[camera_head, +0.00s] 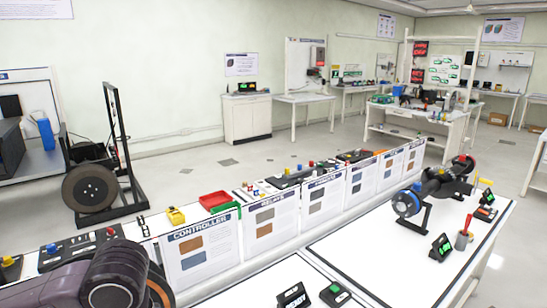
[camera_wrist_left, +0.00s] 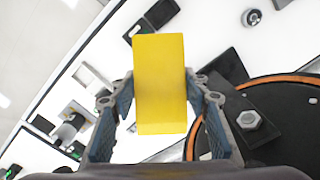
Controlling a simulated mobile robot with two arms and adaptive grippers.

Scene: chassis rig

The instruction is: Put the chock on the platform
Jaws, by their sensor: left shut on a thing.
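A yellow block, which looks like the chock (camera_wrist_left: 160,85), is between the fingers of my left gripper (camera_wrist_left: 161,92) in the left wrist view. The gripper is shut on it. Below and right of it in that view is a dark round disc with an orange rim (camera_wrist_left: 265,100) and a hex bolt; I cannot tell whether this is the platform. In the head view my left arm fills the lower left corner, and its fingers and the block cannot be made out there. My right gripper is in neither view.
A row of labelled panels (camera_head: 200,252) runs along the bench, with a red tray (camera_head: 214,199) and a small yellow object (camera_head: 176,215) behind it. A motor-like assembly (camera_head: 437,187) stands on the white table (camera_head: 370,248) at right. A wheel stand (camera_head: 92,188) is at left.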

